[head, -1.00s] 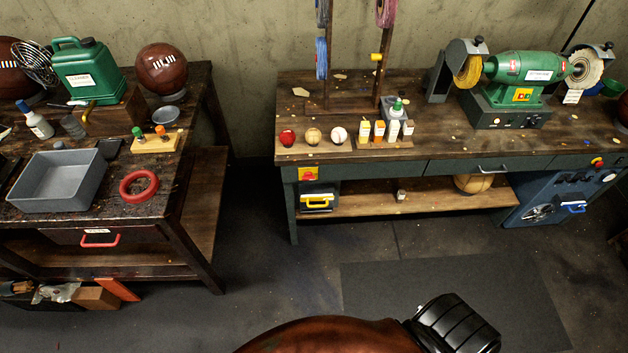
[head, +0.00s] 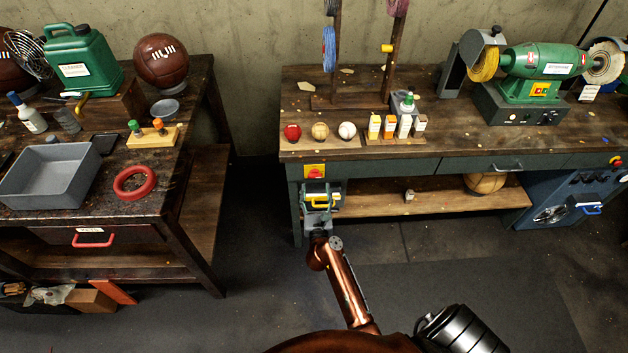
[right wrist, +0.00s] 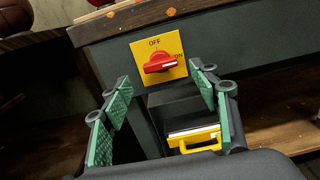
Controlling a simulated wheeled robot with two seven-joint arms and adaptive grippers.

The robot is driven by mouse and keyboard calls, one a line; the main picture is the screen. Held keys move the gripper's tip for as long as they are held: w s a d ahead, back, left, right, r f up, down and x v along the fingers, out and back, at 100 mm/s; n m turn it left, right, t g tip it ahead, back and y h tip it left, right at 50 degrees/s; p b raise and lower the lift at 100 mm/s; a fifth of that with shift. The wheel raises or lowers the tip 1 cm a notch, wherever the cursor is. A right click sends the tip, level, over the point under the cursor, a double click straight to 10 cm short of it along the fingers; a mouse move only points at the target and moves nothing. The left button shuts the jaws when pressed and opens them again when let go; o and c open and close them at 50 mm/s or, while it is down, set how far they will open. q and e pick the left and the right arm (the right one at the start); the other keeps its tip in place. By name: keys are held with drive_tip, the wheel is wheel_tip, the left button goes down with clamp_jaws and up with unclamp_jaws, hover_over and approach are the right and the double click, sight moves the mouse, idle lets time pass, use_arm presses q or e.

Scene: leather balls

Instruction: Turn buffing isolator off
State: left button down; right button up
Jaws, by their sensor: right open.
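The buffing isolator (head: 314,171) is a yellow plate with a red rotary knob on the left front of the buffing bench. In the right wrist view the isolator plate (right wrist: 149,49) reads OFF at the top and ON at the right. Its red knob (right wrist: 158,63) lies about horizontal, its white mark toward ON. My right gripper (head: 318,194) is just below the isolator in the head view. In the right wrist view my right gripper (right wrist: 160,78) is open and empty, its green-padded fingers either side of the knob's line, apart from it. My left gripper is out of view.
A box with a yellow handle (right wrist: 194,138) is under the bench, just below the isolator. The buffing machine (head: 532,75) stands on the bench top (head: 455,130). Small balls and bottles stand near its front edge. A cluttered table (head: 110,208) is at left; the floor between is clear.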

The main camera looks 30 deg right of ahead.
sight(315, 175)
drive_tip(key=b+x, duration=0.1)
drive_tip(key=x, duration=0.4)
drive_tip(key=shift+w+d, duration=0.15)
drive_tip(key=shift+w, duration=0.15)
drive_tip(key=shift+c, duration=0.3)
drive_tip(key=c, duration=1.1)
